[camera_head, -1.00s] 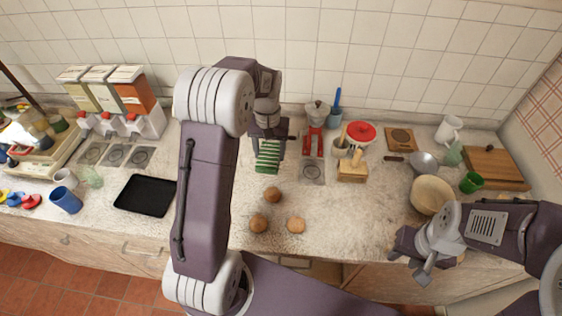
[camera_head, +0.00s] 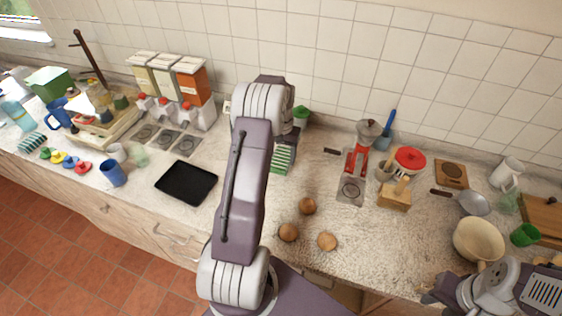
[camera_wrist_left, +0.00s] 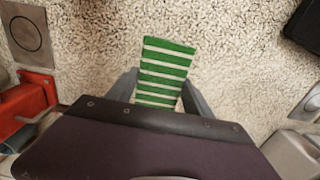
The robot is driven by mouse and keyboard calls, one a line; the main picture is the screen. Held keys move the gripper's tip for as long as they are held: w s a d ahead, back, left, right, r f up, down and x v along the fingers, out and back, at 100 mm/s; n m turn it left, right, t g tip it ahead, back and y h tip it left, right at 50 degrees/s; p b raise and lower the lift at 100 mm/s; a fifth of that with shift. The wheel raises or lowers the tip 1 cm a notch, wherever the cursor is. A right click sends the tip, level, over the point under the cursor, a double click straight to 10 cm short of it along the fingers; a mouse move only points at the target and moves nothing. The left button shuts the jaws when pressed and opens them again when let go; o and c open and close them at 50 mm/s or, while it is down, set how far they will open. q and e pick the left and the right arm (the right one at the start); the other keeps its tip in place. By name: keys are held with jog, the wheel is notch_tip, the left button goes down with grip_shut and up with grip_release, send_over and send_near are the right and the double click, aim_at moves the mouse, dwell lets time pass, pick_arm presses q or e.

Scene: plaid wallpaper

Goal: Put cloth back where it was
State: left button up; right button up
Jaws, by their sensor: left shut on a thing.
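A green-and-white striped cloth (camera_head: 282,159) is held upright or tilted by my left gripper (camera_head: 280,147), near the middle of the counter. In the left wrist view the cloth (camera_wrist_left: 167,62) sticks out between the two fingers of my left gripper (camera_wrist_left: 160,92), which are shut on it. Speckled counter shows around it. My arm hides part of the gripper in the head view. A second striped cloth (camera_head: 32,142), teal and white, lies at the far left of the counter. My right gripper (camera_head: 436,297) is at the lower right; its jaws are not clear.
Three round brown items (camera_head: 307,206) lie in front of the cloth. Canisters and dispensers (camera_head: 180,108) stand behind.

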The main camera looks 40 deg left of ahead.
aim_at(282, 164)
pick_arm(q)
jog(key=shift+a+f, duration=0.15)
jog(key=shift+a, duration=0.05)
jog(key=shift+d+f, duration=0.1)
jog(key=shift+f, duration=2)
jog(key=o, duration=1.3)
notch_tip(282, 164, up, 12)
jog(key=shift+r, duration=0.15)
jog(key=s+d+m, duration=0.2)
jog(key=s+d, duration=0.2)
jog(key=d, duration=0.8)
jog(key=shift+m+t, duration=0.6)
jog(key=shift+m, duration=0.1)
jog(key=s+d+f, duration=0.1)
jog(key=s+d, duration=0.2)
jog(key=s, duration=0.1)
jog(key=s+d+f, duration=0.1)
jog(key=s+d, duration=0.2)
jog(key=s, duration=0.2)
jog(key=s+d+f, duration=0.2)
jog(key=s+d, duration=0.1)
jog(key=s, duration=0.2)
jog(key=shift+d, duration=0.15)
